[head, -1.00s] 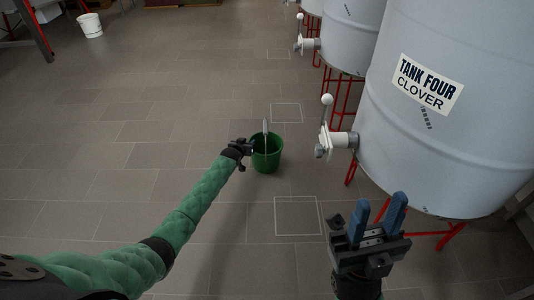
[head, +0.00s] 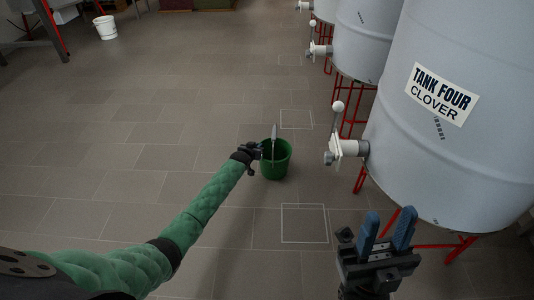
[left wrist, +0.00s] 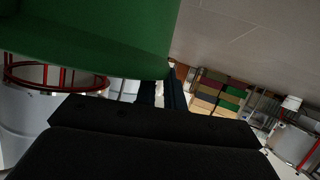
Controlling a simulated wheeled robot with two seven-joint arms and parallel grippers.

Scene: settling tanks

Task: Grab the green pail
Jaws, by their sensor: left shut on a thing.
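The green pail (head: 278,168) is in the middle of the head view, upright, with a thin pale handle or stick rising above its rim. In the left wrist view the pail (left wrist: 100,35) fills the upper left, right against my jaws. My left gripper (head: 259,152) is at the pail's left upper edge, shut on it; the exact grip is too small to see. I cannot tell whether the pail's base touches the floor. My right gripper (head: 388,220) is open and empty in the lower right, its blue fingers apart, in front of tank four.
The tank four (head: 425,150) stands on red legs at right, its valve (head: 345,148) sticking out leftward. More tanks (head: 362,40) stand behind it. A white bucket (head: 105,28) is at the far left. The tiled floor left of the pail is clear.

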